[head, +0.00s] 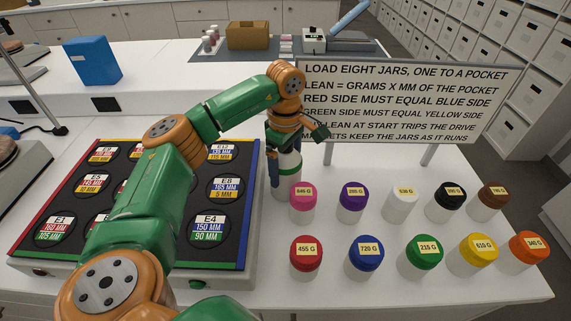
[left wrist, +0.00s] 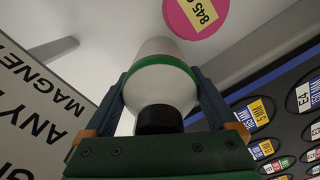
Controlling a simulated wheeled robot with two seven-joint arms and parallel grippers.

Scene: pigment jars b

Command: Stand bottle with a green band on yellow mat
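The bottle with a green band (left wrist: 160,92) is white with a black cap, and sits between the two fingers of my left gripper (left wrist: 160,100) in the left wrist view. The fingers press its sides near the band. In the head view the bottle (head: 290,160) is upright between the tray and the sign, partly hidden by my left gripper (head: 285,172) and the pink-lidded jar. I cannot tell whether its base touches the bench. No yellow mat shows in either view. My right gripper is not in view.
The black tray (head: 256,200) has a yellow back edge and labelled pockets. Several lidded jars, such as the pink-lidded one (head: 303,205) and the red-lidded one (head: 305,262), stand close to the right. A lettered sign (head: 400,100) stands behind. A blue box (head: 95,62) is at back left.

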